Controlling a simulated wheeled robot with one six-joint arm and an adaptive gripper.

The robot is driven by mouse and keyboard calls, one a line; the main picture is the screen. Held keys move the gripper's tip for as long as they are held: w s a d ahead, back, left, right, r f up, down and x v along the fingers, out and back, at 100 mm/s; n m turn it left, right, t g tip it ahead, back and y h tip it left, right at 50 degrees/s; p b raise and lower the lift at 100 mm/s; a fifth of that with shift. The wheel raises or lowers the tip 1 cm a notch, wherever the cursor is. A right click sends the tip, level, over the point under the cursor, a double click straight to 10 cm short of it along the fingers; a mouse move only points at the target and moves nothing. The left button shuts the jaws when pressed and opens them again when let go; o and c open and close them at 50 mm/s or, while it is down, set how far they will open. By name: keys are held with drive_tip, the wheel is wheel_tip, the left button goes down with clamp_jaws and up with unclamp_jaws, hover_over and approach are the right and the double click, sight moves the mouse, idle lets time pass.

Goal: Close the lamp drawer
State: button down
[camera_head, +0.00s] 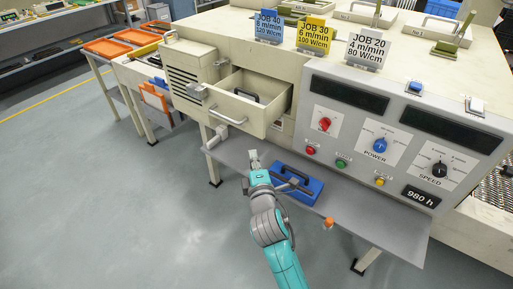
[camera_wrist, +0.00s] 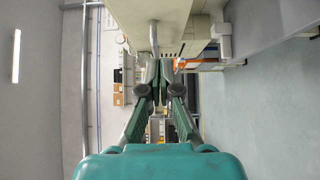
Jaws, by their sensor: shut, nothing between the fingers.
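The lamp drawer (camera_head: 255,118) stands pulled out of the cream machine in the head view, with its inside open to view. A curved grey handle (camera_head: 228,117) is on its front. A dark handle-like part (camera_head: 247,96) shows inside it. My gripper (camera_head: 253,157) is shut and empty, below and in front of the drawer, apart from it. In the wrist view my gripper (camera_wrist: 160,68) has its fingertips together, with a grey bar handle (camera_wrist: 153,38) and a cream panel (camera_wrist: 172,18) just beyond. The exact gap between fingertips and bar cannot be told.
A grey shelf (camera_head: 233,152) runs under the machine, with a blue box (camera_head: 305,191) on it beside my arm. A control panel (camera_head: 400,130) with knobs and buttons is to the right. Orange trays (camera_head: 107,48) stand on a bench at left. The floor (camera_head: 110,205) at left is clear.

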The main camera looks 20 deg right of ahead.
sight(276, 111)
drive_tip(key=w+d, duration=0.1)
drive_tip(key=w, duration=0.2)
drive_tip(key=w+d, duration=0.1)
drive_tip(key=w, duration=0.2)
drive_tip(key=w+d, duration=0.1)
drive_tip(key=w, duration=0.3)
drive_tip(key=shift+d, duration=0.3)
drive_tip(key=shift+w+d, duration=0.45)
drive_tip(key=shift+d, duration=0.05)
drive_tip(key=w+d, duration=0.2)
drive_tip(key=d, duration=0.1)
drive_tip(key=w+d, duration=0.3)
drive_tip(key=d, duration=0.1)
drive_tip(key=w+d, duration=0.2)
drive_tip(key=d, duration=0.1)
drive_tip(key=shift+w+d, duration=0.3)
drive_tip(key=shift+w, duration=0.1)
